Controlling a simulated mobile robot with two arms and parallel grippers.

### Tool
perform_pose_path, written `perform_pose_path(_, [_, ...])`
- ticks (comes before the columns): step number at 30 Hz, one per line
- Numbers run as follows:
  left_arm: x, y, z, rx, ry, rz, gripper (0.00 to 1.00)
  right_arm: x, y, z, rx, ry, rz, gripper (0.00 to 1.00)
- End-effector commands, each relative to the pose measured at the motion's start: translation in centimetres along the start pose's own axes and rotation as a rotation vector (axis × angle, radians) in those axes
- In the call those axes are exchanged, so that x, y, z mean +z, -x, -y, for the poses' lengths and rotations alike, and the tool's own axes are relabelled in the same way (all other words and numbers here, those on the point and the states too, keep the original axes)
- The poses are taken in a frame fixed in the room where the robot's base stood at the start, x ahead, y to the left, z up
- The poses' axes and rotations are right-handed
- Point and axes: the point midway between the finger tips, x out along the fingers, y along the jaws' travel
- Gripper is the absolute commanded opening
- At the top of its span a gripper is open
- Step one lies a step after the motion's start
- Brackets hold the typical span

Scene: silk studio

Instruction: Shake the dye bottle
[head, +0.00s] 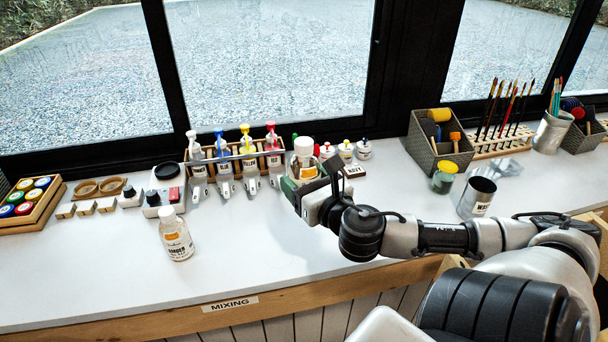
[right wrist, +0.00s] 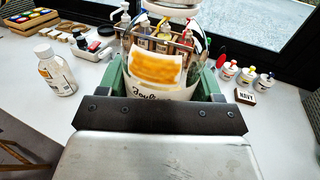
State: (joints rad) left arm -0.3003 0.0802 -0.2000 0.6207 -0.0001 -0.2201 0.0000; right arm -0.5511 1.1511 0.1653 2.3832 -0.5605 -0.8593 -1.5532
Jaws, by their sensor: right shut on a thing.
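The dye bottle (head: 305,168) has a white cap and a label with an orange swatch. In the head view it stands upright in front of the right end of the pump bottle rack. My right gripper (head: 302,182) is shut on it, with green fingers on either side. In the right wrist view the dye bottle (right wrist: 157,72) fills the space between the fingers, its label facing the camera and its top cut off by the frame. I cannot tell whether its base touches the counter. My left gripper is not in view.
A clear bottle with a white cap (head: 176,237) stands alone at the left front. A wooden rack (head: 235,160) of pump bottles is close behind the dye bottle. Small jars (head: 364,150) and a metal can (head: 477,196) are to the right. The front middle counter is clear.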

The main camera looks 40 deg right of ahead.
Motion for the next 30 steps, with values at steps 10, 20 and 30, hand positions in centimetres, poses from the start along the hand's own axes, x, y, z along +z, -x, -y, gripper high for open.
perform_pose_path(10, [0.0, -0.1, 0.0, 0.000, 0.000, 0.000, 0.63, 0.9, 0.0, 0.1, -0.006, -0.004, -0.005, 0.38])
perform_pose_path(20, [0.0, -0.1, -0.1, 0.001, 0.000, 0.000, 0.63, 3.7, 0.0, 0.1, -0.003, -0.002, -0.005, 0.38])
perform_pose_path(30, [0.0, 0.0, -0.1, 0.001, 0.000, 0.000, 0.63, 5.2, 0.0, 0.0, 0.002, 0.002, 0.003, 0.38])
